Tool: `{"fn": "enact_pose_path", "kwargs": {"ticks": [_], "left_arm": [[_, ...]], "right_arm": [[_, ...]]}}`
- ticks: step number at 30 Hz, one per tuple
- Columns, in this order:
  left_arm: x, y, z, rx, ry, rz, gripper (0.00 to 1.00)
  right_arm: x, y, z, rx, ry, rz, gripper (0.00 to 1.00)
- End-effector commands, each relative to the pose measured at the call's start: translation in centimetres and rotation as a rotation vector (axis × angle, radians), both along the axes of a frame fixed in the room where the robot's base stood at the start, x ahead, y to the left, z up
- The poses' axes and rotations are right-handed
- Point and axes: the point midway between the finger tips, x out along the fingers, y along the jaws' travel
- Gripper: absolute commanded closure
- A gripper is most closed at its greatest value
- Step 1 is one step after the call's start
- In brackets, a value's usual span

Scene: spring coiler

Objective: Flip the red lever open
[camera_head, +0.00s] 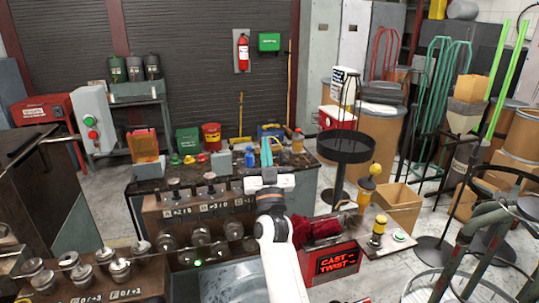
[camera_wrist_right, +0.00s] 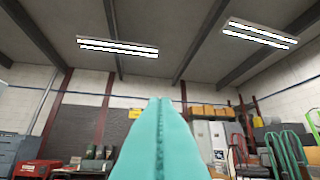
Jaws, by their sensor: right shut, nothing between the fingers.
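I cannot make out a red lever with certainty in either view. A red-framed box (camera_head: 337,262) with a lit "CAST TWIST" display stands right of my right arm, and a crumpled dark red item (camera_head: 316,228) lies behind it. My right gripper (camera_head: 267,152) has teal fingers pressed together, pointing up and away above the bench, with nothing between them. In the right wrist view its shut fingers (camera_wrist_right: 160,140) fill the lower middle, against the ceiling and far wall. My left gripper is not in view.
A metal machine block (camera_head: 160,222) with labelled knobs and rollers stands left of my right arm. A bench (camera_head: 135,187) with small containers lies behind. A grey control box (camera_head: 91,118) has green and red buttons. A black round stand (camera_head: 345,149) and yellow-knobbed post (camera_head: 376,168) stand right.

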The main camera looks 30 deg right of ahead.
Motion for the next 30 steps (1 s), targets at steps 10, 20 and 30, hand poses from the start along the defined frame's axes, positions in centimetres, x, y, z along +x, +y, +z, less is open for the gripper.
{"fn": "enact_pose_path", "kwargs": {"ticks": [10,20,30], "left_arm": [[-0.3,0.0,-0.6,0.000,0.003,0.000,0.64],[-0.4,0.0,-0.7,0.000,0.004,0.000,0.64],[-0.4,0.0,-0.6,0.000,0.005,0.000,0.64]], "right_arm": [[1.6,-0.4,0.2,-0.001,-0.002,0.000,1.00],[1.8,-0.5,0.3,-0.001,-0.003,-0.001,1.00],[1.8,-0.4,0.4,-0.002,-0.002,-0.001,1.00]]}}
